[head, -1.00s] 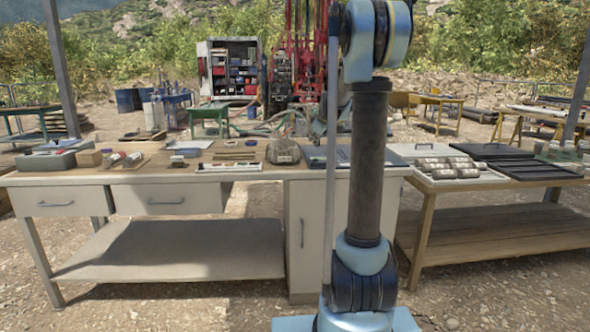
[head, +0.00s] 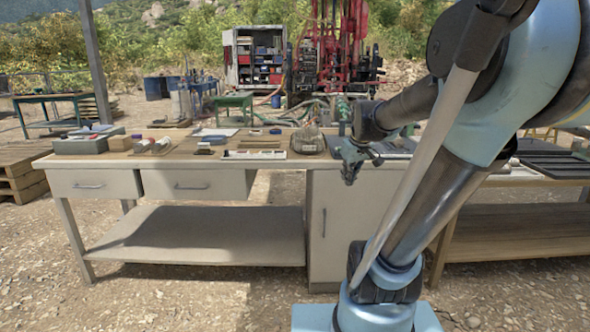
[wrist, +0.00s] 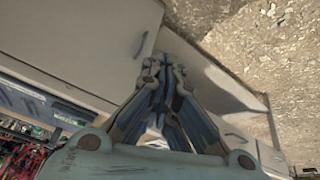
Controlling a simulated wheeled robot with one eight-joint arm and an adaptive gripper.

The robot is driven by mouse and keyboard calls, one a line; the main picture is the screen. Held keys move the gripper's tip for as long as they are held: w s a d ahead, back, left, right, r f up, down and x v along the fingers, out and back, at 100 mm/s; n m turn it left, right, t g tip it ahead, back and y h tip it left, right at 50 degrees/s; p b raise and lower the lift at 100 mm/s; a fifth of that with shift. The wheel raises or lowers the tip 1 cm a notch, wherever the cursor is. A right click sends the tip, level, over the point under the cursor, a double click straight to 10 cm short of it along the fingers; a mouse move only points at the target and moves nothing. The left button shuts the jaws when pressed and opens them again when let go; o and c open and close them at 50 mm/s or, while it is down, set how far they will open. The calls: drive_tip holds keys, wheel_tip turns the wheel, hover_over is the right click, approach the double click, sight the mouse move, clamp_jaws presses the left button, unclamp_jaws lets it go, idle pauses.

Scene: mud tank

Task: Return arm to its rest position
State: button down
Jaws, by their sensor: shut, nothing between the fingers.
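My gripper (head: 350,172) is at the end of my bent arm in the head view, in front of the right part of the workbench (head: 325,180), near its top's front edge. My arm folds over at the upper right and reaches back left. In the wrist view my gripper (wrist: 163,62) has its fingers together and holds nothing. Behind the fingertips the wrist view shows the pale bench front and gravelly ground. I cannot tell how far the fingertips are from the bench front.
The bench carries a grey bin (head: 85,142), a tan block (head: 120,143), a clear bag (head: 307,140) and small items. A wooden table (head: 500,228) stands at the right, partly behind my arm. Pallets (head: 22,180) lie at the left. The gravel in front is open.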

drive_tip(key=s+f+m+g, duration=0.1)
drive_tip(key=s+f+m, duration=0.1)
drive_tip(key=s+f, duration=0.4)
drive_tip(key=s+d+f+m+g+h, duration=0.1)
drive_tip(key=s+f, duration=0.5)
drive_tip(key=s, duration=0.7)
drive_tip(key=shift+s+d+f+m, duration=0.15)
drive_tip(key=shift+s+f+m, duration=0.1)
drive_tip(key=shift+m, duration=0.45)
